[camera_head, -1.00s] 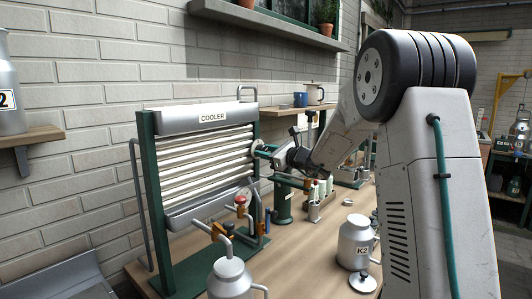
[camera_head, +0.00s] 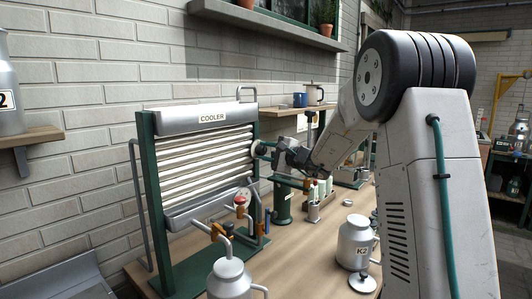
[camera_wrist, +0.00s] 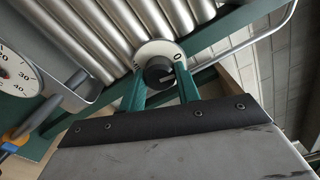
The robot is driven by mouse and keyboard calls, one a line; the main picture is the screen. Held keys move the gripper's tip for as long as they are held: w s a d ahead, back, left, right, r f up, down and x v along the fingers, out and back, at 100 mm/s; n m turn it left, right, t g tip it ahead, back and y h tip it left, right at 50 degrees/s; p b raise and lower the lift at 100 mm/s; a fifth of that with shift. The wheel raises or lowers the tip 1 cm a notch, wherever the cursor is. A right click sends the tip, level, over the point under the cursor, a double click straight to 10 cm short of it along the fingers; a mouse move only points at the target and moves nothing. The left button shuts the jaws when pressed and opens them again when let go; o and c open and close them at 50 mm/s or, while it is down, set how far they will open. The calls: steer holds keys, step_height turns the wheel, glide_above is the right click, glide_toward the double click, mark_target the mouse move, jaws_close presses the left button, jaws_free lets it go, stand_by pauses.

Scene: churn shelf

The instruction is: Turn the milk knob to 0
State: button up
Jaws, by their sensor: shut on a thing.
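The milk knob (camera_wrist: 158,71) is dark and round, with a pale pointer mark on its lower right. It sits on a white dial plate (camera_wrist: 146,50) on the cooler's side; a "0" shows at the plate's upper right. In the wrist view the two fingers of my gripper (camera_wrist: 160,84) come up on either side of the knob and are shut on it. In the head view my gripper (camera_head: 275,155) is at the right edge of the cooler (camera_head: 190,112); the knob is too small and covered to read there.
A gauge (camera_wrist: 14,78) is at the left of the wrist view. Taps with a red top (camera_head: 240,200), a can marked K2 (camera_head: 356,243) and another can (camera_head: 230,279) stand on the wooden bench (camera_head: 300,260). A green stand (camera_head: 283,203) is below my gripper.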

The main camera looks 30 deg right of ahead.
steer(key=shift+n, duration=1.1)
steer(key=o, duration=1)
steer(key=shift+c, duration=0.2)
steer(key=v, duration=0.7)
steer(key=shift+s+d, duration=0.15)
steer(key=shift+s, duration=0.2)
